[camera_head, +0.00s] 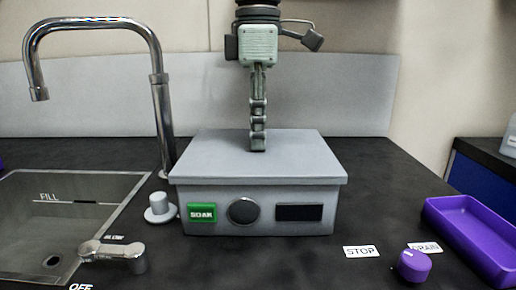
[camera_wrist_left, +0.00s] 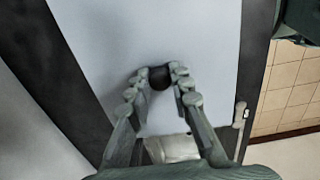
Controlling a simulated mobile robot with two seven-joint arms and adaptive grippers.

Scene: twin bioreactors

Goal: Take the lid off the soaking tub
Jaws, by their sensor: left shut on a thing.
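The soaking tub (camera_head: 285,213) is a grey box with a green SOAK label, a round dial and a dark display on its front. Its flat grey lid (camera_head: 205,155) lies level on top, with no clear gap showing. My left gripper (camera_head: 258,146) points down over the middle of the lid. In the left wrist view my left gripper (camera_wrist_left: 160,82) is shut on the lid's dark round knob (camera_wrist_left: 159,74), one finger on each side. The knob is hidden behind the fingers in the head view. My right gripper is not in view.
A sink (camera_head: 95,200) with a tall chrome faucet (camera_head: 158,90) is at the left. A purple tray (camera_head: 470,235) and purple dial (camera_head: 414,264) are at the right.

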